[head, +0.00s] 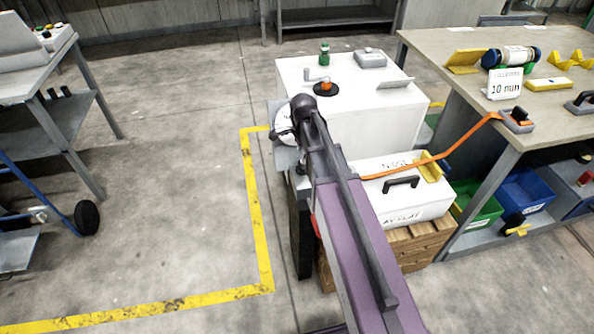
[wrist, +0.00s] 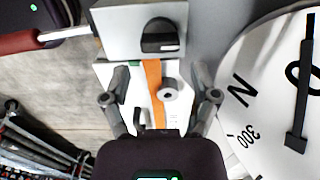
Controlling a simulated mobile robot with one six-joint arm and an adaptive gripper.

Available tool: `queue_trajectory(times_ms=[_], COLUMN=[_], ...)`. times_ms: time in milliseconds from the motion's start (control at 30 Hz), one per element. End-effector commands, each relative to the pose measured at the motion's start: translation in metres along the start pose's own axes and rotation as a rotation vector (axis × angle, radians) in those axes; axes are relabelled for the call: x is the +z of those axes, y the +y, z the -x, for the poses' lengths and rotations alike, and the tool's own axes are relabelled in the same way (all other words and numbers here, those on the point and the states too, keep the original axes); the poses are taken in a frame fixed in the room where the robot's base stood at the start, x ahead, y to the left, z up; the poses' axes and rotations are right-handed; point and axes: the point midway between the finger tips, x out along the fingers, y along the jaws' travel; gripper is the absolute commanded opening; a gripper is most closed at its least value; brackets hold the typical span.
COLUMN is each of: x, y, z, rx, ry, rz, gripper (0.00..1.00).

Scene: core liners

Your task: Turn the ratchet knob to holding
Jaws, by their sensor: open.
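A black rounded knob (wrist: 162,36) sits on a grey box face (wrist: 115,28) at the top middle of the wrist view. I take it for the ratchet knob. An orange strap (wrist: 153,78) runs down below the box. My gripper (wrist: 160,78) is open, its two fingers spread either side of the strap in the picture. The knob shows above the fingertips, and nothing is held. Whether a finger touches anything cannot be told. In the head view my arm hides the gripper and the knob.
A white dial (wrist: 260,90) with a black pointer is close on the right; its edge also shows in the head view (head: 282,122). A white cabinet (head: 385,125) stands beside my arm. A strap (head: 440,155) runs to a device (head: 516,120) on the bench.

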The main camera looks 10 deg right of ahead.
Motion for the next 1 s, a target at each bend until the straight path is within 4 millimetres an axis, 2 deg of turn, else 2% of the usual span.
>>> queue_trajectory(times_ms=[33, 500, 733, 1000], x=[0.0, 0.001, 0.001, 0.001], y=[0.0, 0.0, 0.0, 0.0], z=[-0.008, -0.043, -0.053, -0.056], rx=[0.0, 0.0, 0.0, 0.0], ry=[0.0, 0.0, 0.0, 0.0], rz=[0.0, 0.001, 0.002, 0.002], gripper=[0.77, 0.77, 0.77, 0.77])
